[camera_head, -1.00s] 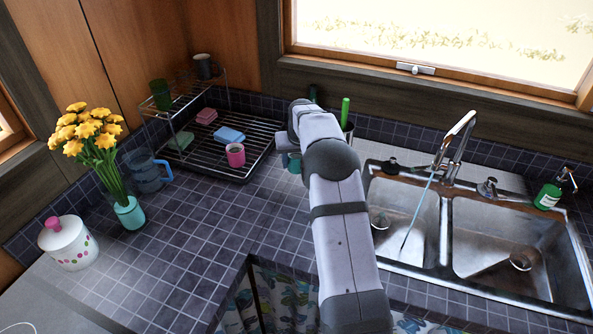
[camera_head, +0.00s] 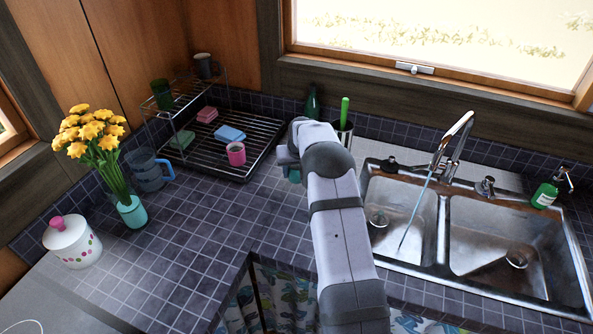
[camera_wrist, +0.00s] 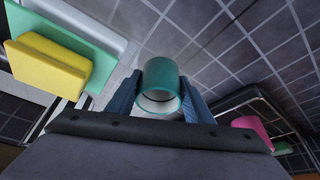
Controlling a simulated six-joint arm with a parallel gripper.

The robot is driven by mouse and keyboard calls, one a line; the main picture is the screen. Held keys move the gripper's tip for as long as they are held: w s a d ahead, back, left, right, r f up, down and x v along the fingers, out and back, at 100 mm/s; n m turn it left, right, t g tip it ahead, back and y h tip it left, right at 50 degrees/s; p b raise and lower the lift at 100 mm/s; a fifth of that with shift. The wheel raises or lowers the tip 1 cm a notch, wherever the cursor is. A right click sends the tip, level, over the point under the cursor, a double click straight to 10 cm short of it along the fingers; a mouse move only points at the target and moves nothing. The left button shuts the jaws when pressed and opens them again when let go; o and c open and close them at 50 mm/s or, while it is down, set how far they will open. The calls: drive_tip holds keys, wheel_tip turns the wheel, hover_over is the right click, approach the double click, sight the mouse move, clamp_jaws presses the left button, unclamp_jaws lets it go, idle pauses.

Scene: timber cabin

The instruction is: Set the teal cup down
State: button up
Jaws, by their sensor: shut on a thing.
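The teal cup (camera_wrist: 161,72) sits between the two fingers of my gripper (camera_wrist: 160,84) in the wrist view. The fingers are shut on its sides, and a pale inside shows at its near end. In the head view only a small teal part of the cup (camera_head: 294,176) shows below my gripper (camera_head: 286,160), over the tiled counter (camera_head: 225,215) right of the dish rack. My arm hides the rest. I cannot tell whether the cup touches the counter.
The dish rack (camera_head: 222,171) holds a pink cup (camera_head: 236,153) near its right edge. A yellow sponge (camera_wrist: 45,68) on a green one is left in the wrist view. A dark bottle (camera_head: 312,103) stands behind my gripper.

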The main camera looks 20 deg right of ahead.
drive_tip(key=o, duration=1.1)
drive_tip(key=shift+f, duration=0.1)
drive_tip(key=b+v, duration=0.3)
drive_tip(key=v, duration=0.2)
drive_tip(key=shift+s+a, duration=0.1)
drive_tip(key=shift+s, duration=0.1)
drive_tip(key=shift+b+v, duration=0.45)
drive_tip(key=shift+v, duration=0.65)
drive_tip(key=shift+s+a, duration=0.15)
drive_tip(key=s+a, duration=0.4)
drive_tip(key=s, duration=0.2)
drive_tip(key=s+a+n+g, duration=0.1)
drive_tip(key=s+a, duration=0.3)
drive_tip(key=s, duration=0.2)
drive_tip(key=s+a+n+g+y, duration=0.1)
drive_tip(key=s+a, duration=0.3)
drive_tip(key=s, duration=0.2)
drive_tip(key=shift+a, duration=0.3)
drive_tip(key=shift+o, duration=0.4)
drive_tip(key=s+a+f+g, duration=0.1)
drive_tip(key=s+a, duration=0.1)
drive_tip(key=s, duration=0.7)
drive_tip(key=s+a+f+n+g, duration=0.1)
drive_tip(key=s+a+f, duration=0.1)
drive_tip(key=s, duration=0.7)
drive_tip(key=shift+s+a, duration=0.35)
drive_tip(key=shift+a, duration=0.25)
